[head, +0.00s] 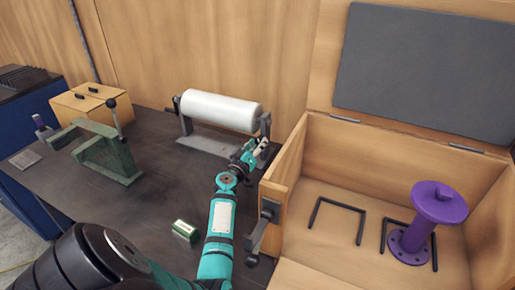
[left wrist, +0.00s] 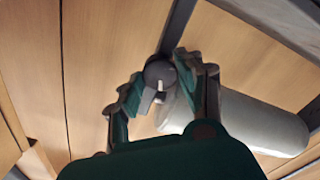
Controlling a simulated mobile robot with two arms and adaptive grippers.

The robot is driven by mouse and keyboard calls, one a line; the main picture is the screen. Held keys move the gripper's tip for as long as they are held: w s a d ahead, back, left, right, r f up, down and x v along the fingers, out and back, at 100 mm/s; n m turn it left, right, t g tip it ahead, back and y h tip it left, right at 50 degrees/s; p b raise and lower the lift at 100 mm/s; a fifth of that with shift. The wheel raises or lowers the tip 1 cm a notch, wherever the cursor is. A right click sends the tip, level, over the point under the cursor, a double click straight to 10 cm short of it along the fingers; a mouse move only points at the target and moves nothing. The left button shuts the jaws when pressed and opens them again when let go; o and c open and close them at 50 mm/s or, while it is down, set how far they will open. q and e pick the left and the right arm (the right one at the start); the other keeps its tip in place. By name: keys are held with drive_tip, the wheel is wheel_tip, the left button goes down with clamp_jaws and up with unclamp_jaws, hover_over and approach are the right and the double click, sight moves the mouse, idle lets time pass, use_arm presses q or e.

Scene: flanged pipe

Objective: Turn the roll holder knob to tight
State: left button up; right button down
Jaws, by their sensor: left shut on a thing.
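The roll holder (head: 208,145) stands at the back of the dark table and carries a white roll (head: 220,111). My left gripper (head: 258,150) is at the holder's right end post. In the left wrist view, the dark round knob (left wrist: 158,73) with a pale mark sits between the fingers of my left gripper (left wrist: 168,88), which is shut on it. The white roll also shows in the left wrist view (left wrist: 262,122), behind the right finger. In the head view the gripper hides the knob. My right gripper is not in view.
An open wooden box (head: 345,160) with a purple flanged pipe (head: 416,236) stands close to the right of my left arm. A green vise-like fixture (head: 105,155), a wooden case (head: 88,103) and a small green-and-white block (head: 184,230) are on the table.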

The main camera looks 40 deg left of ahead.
use_arm(q)
drive_tip(key=n, duration=0.6)
drive_tip(key=shift+n, duration=0.3)
drive_tip(key=n, duration=0.3)
drive_tip(key=shift+n, duration=1.8)
drive_tip(key=shift+f+n, duration=0.1)
drive_tip(key=shift+n, duration=0.2)
drive_tip(key=o, duration=1.1)
drive_tip(key=shift+o, duration=0.2)
drive_tip(key=shift+s, duration=0.1)
